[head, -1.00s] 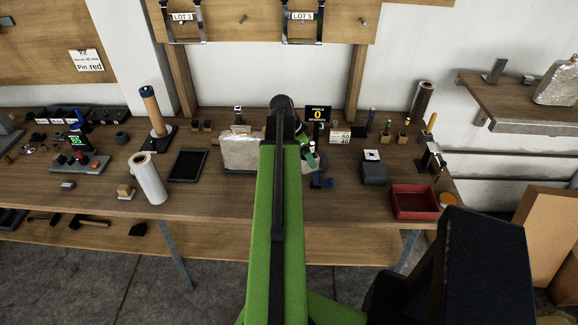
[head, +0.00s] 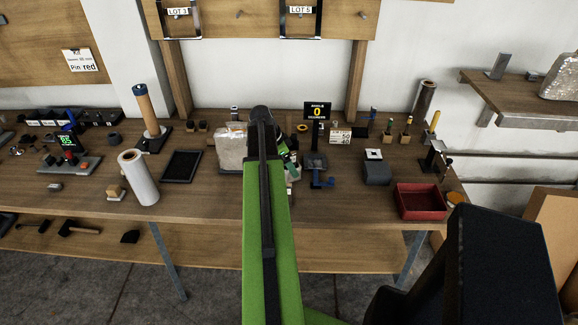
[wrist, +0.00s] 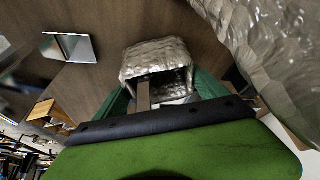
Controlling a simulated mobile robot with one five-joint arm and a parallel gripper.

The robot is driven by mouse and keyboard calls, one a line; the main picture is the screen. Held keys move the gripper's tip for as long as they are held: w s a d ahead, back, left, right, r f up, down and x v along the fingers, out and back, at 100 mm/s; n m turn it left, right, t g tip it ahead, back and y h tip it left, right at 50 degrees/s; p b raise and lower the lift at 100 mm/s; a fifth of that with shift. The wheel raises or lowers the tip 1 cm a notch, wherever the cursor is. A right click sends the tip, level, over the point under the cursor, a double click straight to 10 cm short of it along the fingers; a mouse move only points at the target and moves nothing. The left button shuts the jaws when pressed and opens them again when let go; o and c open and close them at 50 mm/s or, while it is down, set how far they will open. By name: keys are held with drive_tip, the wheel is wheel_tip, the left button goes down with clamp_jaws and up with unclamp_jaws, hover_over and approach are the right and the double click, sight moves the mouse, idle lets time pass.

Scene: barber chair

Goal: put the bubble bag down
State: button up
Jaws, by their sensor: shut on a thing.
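My gripper (wrist: 162,95) has green fingers in the wrist view, shut on a clear, crinkled bubble bag (wrist: 155,60) at their tips. Brown table top shows beyond that bag; I cannot tell whether the bag touches it. Another bubble bag (head: 230,150) stands on the workbench (head: 215,205), just left of my arm. A large bubble-wrapped thing (wrist: 270,45) fills the upper right of the wrist view, close to the camera; it may be that same bag.
Left of the standing bag are a black tray (head: 181,166) and a white roll (head: 138,177). A wall shelf (head: 520,100) holds another bubble bag (head: 560,78).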

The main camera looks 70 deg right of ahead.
drive_tip(key=shift+f, duration=0.25)
drive_tip(key=o, duration=1.2)
drive_tip(key=shift+r, duration=0.15)
drive_tip(key=shift+r, duration=0.1)
